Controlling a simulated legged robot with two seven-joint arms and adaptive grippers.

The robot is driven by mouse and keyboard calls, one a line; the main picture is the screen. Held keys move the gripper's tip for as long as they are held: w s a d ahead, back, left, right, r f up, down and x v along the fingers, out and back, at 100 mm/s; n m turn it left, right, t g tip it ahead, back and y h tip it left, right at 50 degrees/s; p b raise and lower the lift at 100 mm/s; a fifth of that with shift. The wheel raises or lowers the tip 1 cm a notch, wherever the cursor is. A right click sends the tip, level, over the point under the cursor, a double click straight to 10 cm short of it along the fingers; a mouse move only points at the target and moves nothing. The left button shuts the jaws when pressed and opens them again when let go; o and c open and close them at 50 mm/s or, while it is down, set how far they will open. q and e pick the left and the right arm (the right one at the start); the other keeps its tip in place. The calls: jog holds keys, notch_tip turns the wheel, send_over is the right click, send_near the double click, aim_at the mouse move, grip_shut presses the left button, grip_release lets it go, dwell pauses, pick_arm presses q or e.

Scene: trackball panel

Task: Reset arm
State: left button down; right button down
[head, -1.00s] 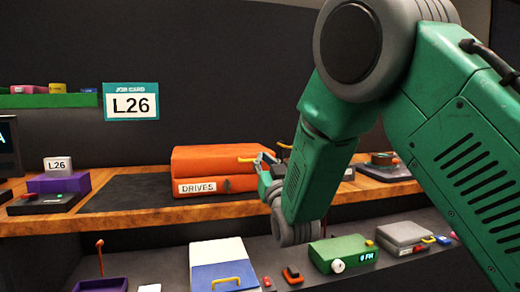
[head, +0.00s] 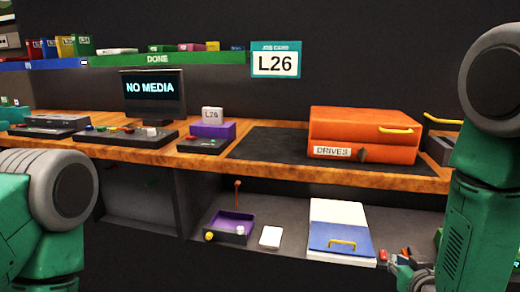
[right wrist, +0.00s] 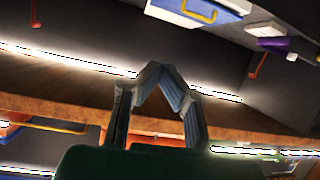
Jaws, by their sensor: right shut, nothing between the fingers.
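My right gripper (head: 402,272) is low at the right of the head view, in front of the lower shelf. In the right wrist view its two fingers (right wrist: 158,75) meet at the tips, shut and empty. Only the upper part of my left arm shows at the left edge of the head view; its gripper is out of view. The orange DRIVES case (head: 365,131), with a yellow handle, lies on the dark mat on the wooden bench, up and left of my right arm.
The wooden bench (head: 400,180) also bears a NO MEDIA screen (head: 153,90), control panels and a purple block (head: 212,129) with an L26 piece (head: 212,114). A white-and-blue case (head: 340,228) and a purple tray (head: 232,223) are on the lower shelf. A job card (head: 275,60) hangs behind.

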jog(key=s+a+f+g+p, duration=0.1)
jog(key=s+f+g, duration=0.3)
jog(key=s, duration=0.6)
jog(key=s+a+f+n+g+y+p, duration=0.1)
jog(key=s+f+g, duration=0.3)
jog(key=s+f, duration=0.3)
jog(key=s+a+f+g+y+p, duration=0.1)
jog(key=s+f+g, duration=0.3)
jog(key=s, duration=1.1)
jog(key=shift+a+f+g+p, duration=0.3)
jog(key=shift+a+f+p, duration=0.1)
jog(key=shift+f+p, duration=0.25)
